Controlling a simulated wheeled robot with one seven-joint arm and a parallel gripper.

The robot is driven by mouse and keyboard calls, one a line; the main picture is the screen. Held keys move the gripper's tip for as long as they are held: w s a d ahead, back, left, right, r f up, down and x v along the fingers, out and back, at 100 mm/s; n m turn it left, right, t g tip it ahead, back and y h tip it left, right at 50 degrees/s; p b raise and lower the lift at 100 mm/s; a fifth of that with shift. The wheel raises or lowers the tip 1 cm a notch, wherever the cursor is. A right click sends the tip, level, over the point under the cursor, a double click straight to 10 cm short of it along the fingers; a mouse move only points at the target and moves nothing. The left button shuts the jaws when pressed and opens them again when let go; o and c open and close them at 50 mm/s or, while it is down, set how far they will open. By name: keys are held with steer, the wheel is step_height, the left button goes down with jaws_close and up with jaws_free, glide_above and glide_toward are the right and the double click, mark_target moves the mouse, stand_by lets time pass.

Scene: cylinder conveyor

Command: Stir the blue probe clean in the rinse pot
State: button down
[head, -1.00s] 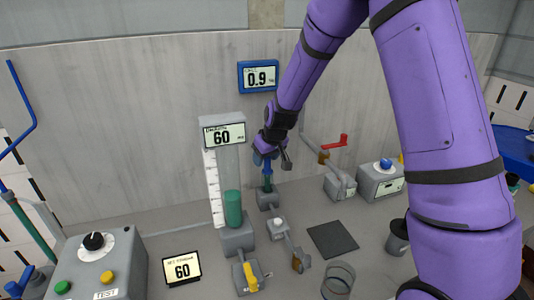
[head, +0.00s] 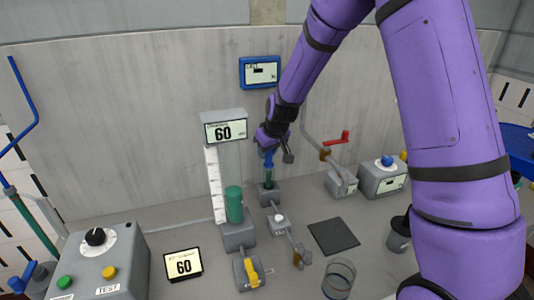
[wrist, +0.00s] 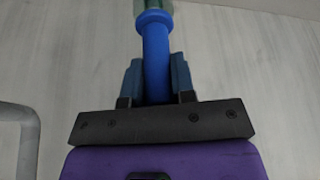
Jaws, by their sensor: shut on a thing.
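My gripper (head: 268,150) is shut on the blue probe (wrist: 155,50), with one finger on each side of its shaft. In the head view the blue probe (head: 268,160) hangs above the small grey stand (head: 270,196) left of centre. A greenish part shows below the blue, at the stand; I cannot tell whether it touches or sits in it. A grey pot (head: 397,240), possibly the rinse pot, stands at the right, beside my arm and partly hidden. A clear glass beaker (head: 339,280) stands at the front.
A dark square mat (head: 334,237) lies between stand and pot. A column with a green cylinder (head: 234,205) stands left of the stand. A red-handled tap (head: 340,138) and grey box (head: 383,180) are behind. A control box (head: 97,262) is front left.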

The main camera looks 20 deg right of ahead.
steer(key=shift+r, duration=1.95)
steer(key=shift+r, duration=2.45)
